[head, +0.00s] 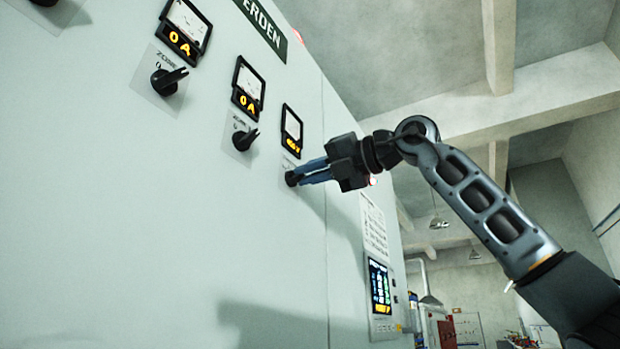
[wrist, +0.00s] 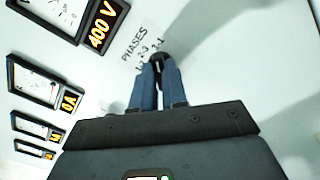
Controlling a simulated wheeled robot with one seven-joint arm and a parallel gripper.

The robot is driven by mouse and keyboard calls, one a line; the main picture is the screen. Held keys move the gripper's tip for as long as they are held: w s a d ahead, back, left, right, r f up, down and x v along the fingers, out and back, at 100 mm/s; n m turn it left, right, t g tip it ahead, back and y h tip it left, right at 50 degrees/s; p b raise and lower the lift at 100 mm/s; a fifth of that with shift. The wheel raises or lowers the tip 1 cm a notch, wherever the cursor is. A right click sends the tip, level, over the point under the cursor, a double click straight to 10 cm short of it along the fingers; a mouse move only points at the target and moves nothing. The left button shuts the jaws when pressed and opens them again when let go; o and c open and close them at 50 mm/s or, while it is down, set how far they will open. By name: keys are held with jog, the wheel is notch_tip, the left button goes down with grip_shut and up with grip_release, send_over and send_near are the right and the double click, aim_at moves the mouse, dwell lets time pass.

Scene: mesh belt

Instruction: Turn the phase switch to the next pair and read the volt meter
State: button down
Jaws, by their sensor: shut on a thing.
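The phase switch is a small black knob (head: 291,179) on the pale cabinet front, below the rightmost meter. In the wrist view the knob (wrist: 157,58) sits under a label reading PHASES with the pairs 1-2, 2-3 and 3-1. My gripper (head: 300,176) has its blue fingers closed around the knob; the fingers (wrist: 158,75) also show in the wrist view. They hide much of the knob, so I cannot tell which pair it points to. The volt meter (head: 292,132) is above the knob; its orange display (wrist: 102,24) reads 400 V in the wrist view.
Two more meters, (head: 248,88) and (head: 186,28), reading 0 A, run to the left, each with a black rotary switch below. A lit screen panel (head: 380,288) is on the cabinet lower right. The cabinet front below the switches is bare.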

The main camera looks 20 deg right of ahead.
jog(key=shift+d+m, duration=0.1)
jog(key=shift+m, duration=0.3)
jog(key=c, duration=1.2)
grip_release()
jog(key=shift+o, duration=0.2)
jog(key=b+v, duration=0.2)
jog(key=v, duration=0.5)
jog(key=shift+s+d+b, duration=0.2)
jog(key=shift+s+b, duration=0.1)
jog(key=shift+b, duration=0.05)
